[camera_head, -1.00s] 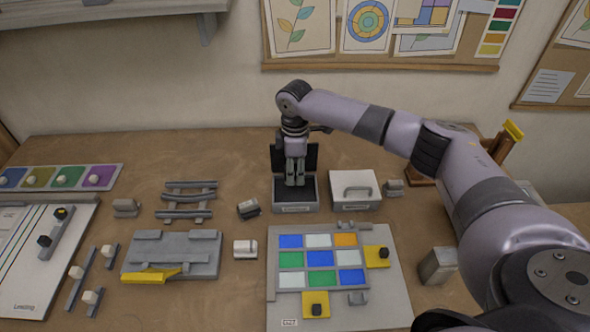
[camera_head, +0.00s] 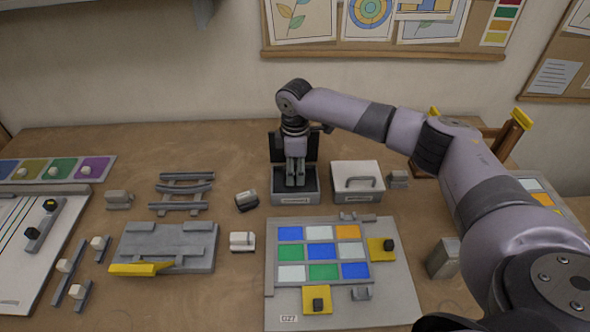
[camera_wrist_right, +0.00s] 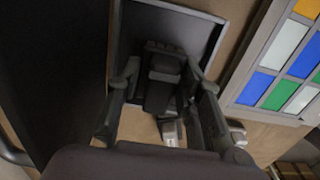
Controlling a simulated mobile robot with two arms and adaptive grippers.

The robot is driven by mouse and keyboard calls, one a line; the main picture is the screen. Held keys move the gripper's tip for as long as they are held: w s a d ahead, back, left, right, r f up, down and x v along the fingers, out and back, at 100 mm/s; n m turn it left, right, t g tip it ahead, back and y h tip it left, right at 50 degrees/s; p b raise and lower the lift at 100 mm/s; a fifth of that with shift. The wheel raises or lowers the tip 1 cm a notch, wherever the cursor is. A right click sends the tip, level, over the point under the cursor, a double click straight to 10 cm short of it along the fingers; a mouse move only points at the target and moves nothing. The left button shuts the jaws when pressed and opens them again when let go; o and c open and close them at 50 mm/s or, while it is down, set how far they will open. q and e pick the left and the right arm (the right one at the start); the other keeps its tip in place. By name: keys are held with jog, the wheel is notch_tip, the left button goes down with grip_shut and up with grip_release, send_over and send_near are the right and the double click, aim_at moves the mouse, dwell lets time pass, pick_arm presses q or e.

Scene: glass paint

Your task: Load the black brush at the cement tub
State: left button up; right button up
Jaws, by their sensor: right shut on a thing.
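The cement tub (camera_head: 295,199) is a small grey box with its dark lid (camera_head: 310,147) standing open at the back. My right gripper (camera_head: 296,179) points straight down into the tub's opening. In the right wrist view, the gripper (camera_wrist_right: 165,100) is shut on the black brush (camera_wrist_right: 160,88), which sits between its fingers over the tub's dark inside (camera_wrist_right: 165,25). The brush's tip is hidden, so I cannot tell whether it touches the cement. My left gripper is out of view.
A grey lidded box (camera_head: 357,190) with a handle stands close right of the tub. In front lies a board with a coloured glass panel (camera_head: 320,258). A small black-and-white block (camera_head: 246,200) is left of the tub, with grey racks (camera_head: 183,193) farther left.

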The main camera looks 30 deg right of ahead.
aim_at(295, 167)
jog(key=shift+f, duration=0.55)
dwell(0.5)
jog(key=shift+s+f+p, duration=0.15)
jog(key=shift+p, duration=0.2)
dwell(2.1)
notch_tip(295, 167, up, 7)
jog(key=p, duration=0.8)
jog(key=shift+r, duration=0.2)
jog(key=shift+f, duration=0.1)
dwell(0.4)
